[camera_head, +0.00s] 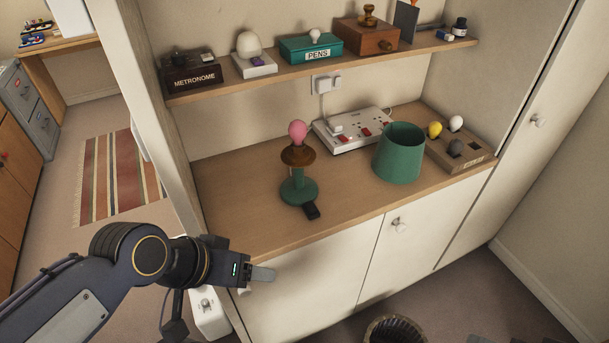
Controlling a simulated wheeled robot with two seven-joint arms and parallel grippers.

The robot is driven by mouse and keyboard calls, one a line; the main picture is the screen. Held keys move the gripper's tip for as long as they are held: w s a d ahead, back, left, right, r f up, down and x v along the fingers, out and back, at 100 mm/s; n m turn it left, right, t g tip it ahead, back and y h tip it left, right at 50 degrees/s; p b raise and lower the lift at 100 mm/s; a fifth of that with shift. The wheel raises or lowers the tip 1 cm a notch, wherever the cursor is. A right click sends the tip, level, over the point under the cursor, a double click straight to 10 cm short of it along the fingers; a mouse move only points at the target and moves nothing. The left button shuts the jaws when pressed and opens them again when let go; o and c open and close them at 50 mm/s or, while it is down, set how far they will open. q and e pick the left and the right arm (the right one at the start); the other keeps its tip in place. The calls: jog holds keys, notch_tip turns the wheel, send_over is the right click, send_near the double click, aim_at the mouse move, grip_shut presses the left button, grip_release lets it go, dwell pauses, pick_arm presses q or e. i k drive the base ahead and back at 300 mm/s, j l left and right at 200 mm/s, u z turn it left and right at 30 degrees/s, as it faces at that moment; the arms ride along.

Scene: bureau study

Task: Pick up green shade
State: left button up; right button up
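The green shade (398,154), an open-topped tapered cylinder, stands upright on the wooden counter (235,205), right of the middle. To its left is a green lamp base (298,188) with a brown collar and a pink bulb (297,131) on top. My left gripper (264,274) is in front of the counter's front edge, low and left of the shade, well apart from it. Its fingers are seen from the side, so I cannot tell whether they are open or shut. No object shows in them. My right gripper is not in view.
A small black object (311,211) lies by the lamp foot. A shelf (289,74) with boxes hangs above. The counter's left part is clear.

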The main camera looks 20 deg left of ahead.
aim_at(397, 159)
jog(key=i+u, duration=0.15)
jog(key=u, duration=0.3)
jog(key=i+l+u, duration=0.1)
jog(key=u, duration=0.35)
jog(key=i+l+u, duration=0.1)
jog(key=u, duration=0.35)
